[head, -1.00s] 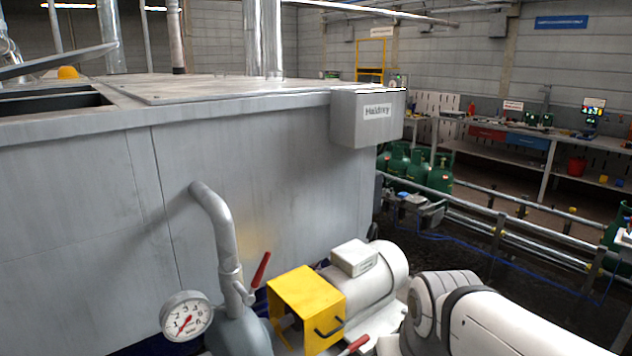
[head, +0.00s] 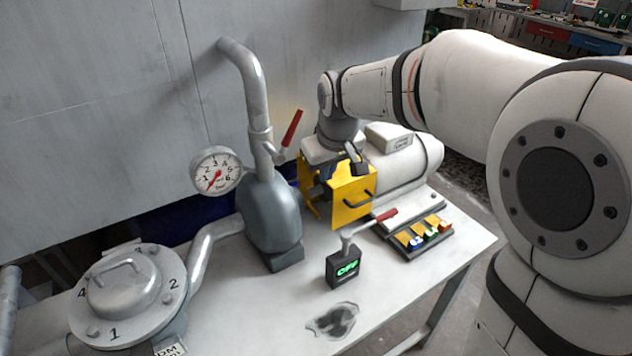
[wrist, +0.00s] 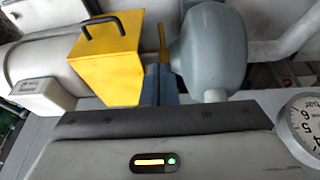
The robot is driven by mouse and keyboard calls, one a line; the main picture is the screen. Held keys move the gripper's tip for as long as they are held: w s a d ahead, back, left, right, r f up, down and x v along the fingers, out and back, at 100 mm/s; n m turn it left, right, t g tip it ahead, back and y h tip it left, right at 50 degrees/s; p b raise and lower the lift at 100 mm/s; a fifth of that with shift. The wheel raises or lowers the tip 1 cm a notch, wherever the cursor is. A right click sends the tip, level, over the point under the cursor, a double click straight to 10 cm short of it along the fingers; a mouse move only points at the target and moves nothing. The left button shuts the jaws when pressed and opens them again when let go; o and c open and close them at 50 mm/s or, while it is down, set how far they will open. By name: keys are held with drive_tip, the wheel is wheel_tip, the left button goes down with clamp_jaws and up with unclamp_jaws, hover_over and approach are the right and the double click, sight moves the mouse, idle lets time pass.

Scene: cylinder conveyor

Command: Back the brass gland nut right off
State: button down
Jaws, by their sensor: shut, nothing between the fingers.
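I cannot make out the brass gland nut in either view. The grey pump (head: 272,215) stands on the white bench, and the yellow guard (head: 352,200) is just right of it. My gripper (head: 356,160) is over the guard and hides part of its top and the space behind. In the wrist view, the guard (wrist: 108,55) is at upper left and the pump (wrist: 208,50) is right of centre. The nut could be hidden there.
A pale motor (head: 405,160) sits right of the guard. A pressure gauge (head: 215,171) and a red-handled lever (head: 292,130) are by the pipe. In front are a box reading OFF (head: 346,268), a tray of coloured tags (head: 423,238) and a dark stain (head: 333,320). A numbered flange (head: 125,290) is front left.

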drive_tip(key=w+a, duration=0.1)
drive_tip(key=a, duration=0.1)
drive_tip(key=p, duration=0.1)
hover_over(314, 209)
drive_tip(key=s, duration=0.2)
drive_tip(key=f, duration=1.2)
drive_tip(key=shift+w+d, duration=0.2)
drive_tip(key=shift+w+d+f, duration=0.1)
drive_tip(key=shift+w+f, duration=0.1)
drive_tip(key=shift+f, duration=0.7)
